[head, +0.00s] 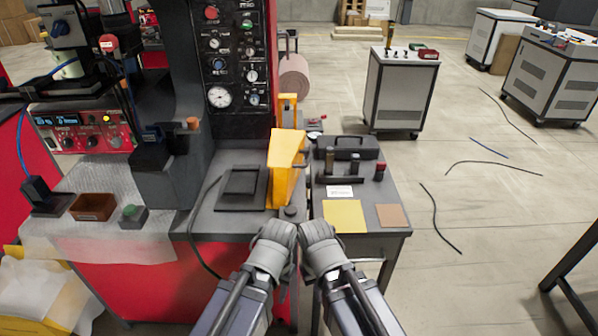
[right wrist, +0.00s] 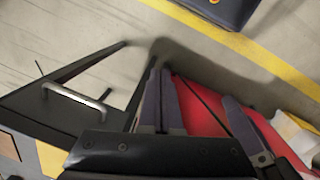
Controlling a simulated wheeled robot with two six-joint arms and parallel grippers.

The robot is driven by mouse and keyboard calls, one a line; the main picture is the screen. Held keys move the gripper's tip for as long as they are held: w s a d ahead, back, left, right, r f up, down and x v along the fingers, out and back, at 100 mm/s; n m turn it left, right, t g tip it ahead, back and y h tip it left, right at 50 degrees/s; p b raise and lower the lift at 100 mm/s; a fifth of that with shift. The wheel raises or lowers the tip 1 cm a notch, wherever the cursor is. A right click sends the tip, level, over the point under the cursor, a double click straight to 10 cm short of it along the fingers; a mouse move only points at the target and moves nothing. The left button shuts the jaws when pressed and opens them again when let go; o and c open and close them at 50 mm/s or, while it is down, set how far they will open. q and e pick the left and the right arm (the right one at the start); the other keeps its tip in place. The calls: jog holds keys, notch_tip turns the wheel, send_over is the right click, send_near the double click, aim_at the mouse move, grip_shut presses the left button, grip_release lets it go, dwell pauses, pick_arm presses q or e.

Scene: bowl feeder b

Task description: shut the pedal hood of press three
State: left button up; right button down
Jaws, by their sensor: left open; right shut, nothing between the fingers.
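The red and black press (head: 225,70) with gauges stands at the left of the head view; I read no number on it. No pedal hood can be made out for sure. In the right wrist view a dark object (right wrist: 222,8) with an orange mark stands on the floor at the top edge; I cannot tell if it is the hood. My left gripper (head: 277,236) and right gripper (head: 317,233) are side by side before the press's front edge, fingers hidden in the head view. In the right wrist view my right fingers (right wrist: 158,95) are together and empty.
A side table (head: 385,222) with a yellow sheet stands right of the press. A yellow guard (head: 285,160) stands on the press bed. The right wrist view shows a metal handle (right wrist: 78,107) at left and a red panel (right wrist: 205,105). Cables lie on the open floor at right.

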jog(key=w+a+r+m+t+y+b, duration=0.2)
jog(key=w+a+m+t+y+b, duration=0.4)
jog(key=w+y, duration=0.5)
jog(key=w+d+r+m+t+b, duration=0.3)
jog(key=w+d+r+m+t, duration=0.25)
jog(key=d, duration=0.25)
jog(key=w+d+r+m+t+b, duration=0.3)
jog(key=w+d+r+m+t, duration=0.2)
jog(key=d+m+t, duration=0.15)
jog(key=s+a+p+x, duration=0.1)
jog(key=a+p+x, duration=0.1)
jog(key=x, duration=1)
jog(key=shift+a+r+m+g, duration=0.2)
jog(key=shift+r+m+g, duration=0.05)
jog(key=shift+m+g, duration=0.05)
